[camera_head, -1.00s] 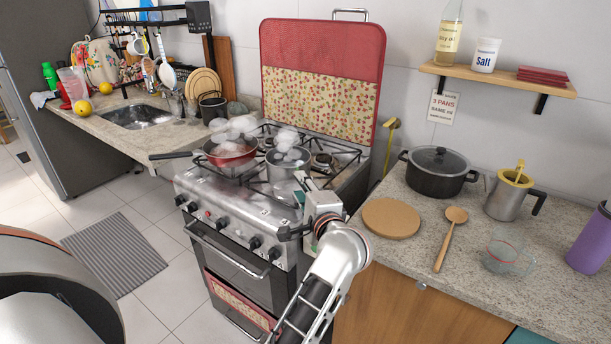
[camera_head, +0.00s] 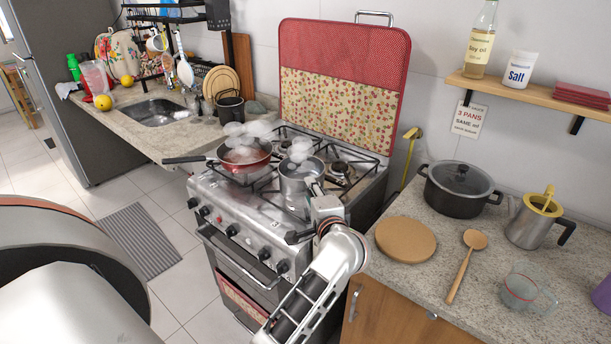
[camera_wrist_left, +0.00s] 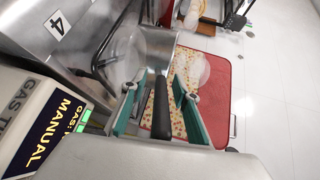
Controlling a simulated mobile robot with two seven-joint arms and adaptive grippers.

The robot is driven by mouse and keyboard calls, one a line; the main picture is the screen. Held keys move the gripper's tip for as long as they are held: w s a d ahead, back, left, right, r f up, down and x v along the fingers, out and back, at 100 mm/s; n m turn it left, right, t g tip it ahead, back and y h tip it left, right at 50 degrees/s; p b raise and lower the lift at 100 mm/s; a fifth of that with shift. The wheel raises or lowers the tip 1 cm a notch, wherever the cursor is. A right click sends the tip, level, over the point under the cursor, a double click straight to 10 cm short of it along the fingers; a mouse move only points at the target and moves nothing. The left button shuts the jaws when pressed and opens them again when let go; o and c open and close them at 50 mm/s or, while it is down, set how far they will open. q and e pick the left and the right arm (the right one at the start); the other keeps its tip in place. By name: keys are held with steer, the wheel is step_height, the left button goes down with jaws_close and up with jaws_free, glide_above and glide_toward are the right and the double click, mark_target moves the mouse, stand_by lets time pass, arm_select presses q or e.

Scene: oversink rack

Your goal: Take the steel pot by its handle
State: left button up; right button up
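The steel pot (camera_head: 296,185) stands on the front right part of the stove, with steam above it. It also shows in the left wrist view (camera_wrist_left: 146,48), where its black handle (camera_wrist_left: 161,112) points towards the camera. My left gripper (camera_head: 319,188) is at the handle side of the pot. In the left wrist view its teal fingers (camera_wrist_left: 158,98) are apart, one on each side of the handle, with gaps visible. In the head view the gripper mostly hides the handle. My right gripper is not in view.
A red pan (camera_head: 243,158) steams left of the pot. A red patterned panel (camera_head: 345,60) stands behind the stove. Right of the stove, the counter holds a round board (camera_head: 405,239), a wooden spoon (camera_head: 463,264) and a lidded black pot (camera_head: 460,188).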

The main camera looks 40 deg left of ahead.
arm_select(q)
steer(key=shift+w+a, duration=0.1)
steer(key=shift+a, duration=0.05)
jaws_close()
steer(key=shift+r, duration=0.15)
steer(key=shift+r, duration=0.1)
